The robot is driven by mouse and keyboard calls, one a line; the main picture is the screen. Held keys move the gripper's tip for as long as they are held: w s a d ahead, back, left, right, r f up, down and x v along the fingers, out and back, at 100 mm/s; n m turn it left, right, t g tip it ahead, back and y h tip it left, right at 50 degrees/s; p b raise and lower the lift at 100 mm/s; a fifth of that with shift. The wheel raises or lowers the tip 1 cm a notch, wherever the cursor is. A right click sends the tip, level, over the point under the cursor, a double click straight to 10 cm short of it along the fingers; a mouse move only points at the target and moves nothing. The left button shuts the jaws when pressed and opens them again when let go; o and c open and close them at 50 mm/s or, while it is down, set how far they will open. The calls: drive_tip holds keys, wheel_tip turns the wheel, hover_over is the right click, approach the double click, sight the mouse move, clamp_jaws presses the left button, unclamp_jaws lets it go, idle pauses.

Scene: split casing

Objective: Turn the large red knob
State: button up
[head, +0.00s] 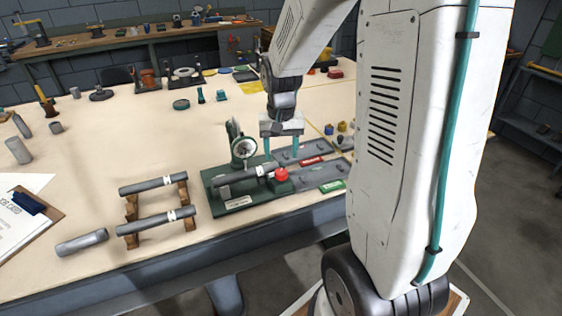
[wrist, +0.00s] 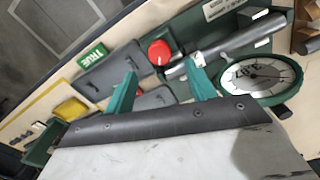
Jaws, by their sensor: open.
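The large red knob (head: 281,174) sits on the right end of a green fixture (head: 222,206), beside a grey cylinder (head: 240,176) lying along it. In the wrist view the red knob (wrist: 159,52) shows ahead of my gripper, with a white mark on its face. My gripper (head: 282,148) points down above the fixture, behind the knob in the head view. Its two teal fingers show in the wrist view (wrist: 158,84), spread apart with nothing between them. The knob lies beyond the fingertips and is not touched. A round dial gauge (head: 243,148) stands on the fixture.
Two grey trays with red and green labels (head: 332,186) lie right of the fixture. A wooden rack (head: 131,206) with two grey cylinders stands at left, near a loose cylinder (head: 82,242) and a clipboard (head: 30,222). The table middle behind is mostly clear.

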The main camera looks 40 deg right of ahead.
drive_tip(key=shift+r, duration=0.65)
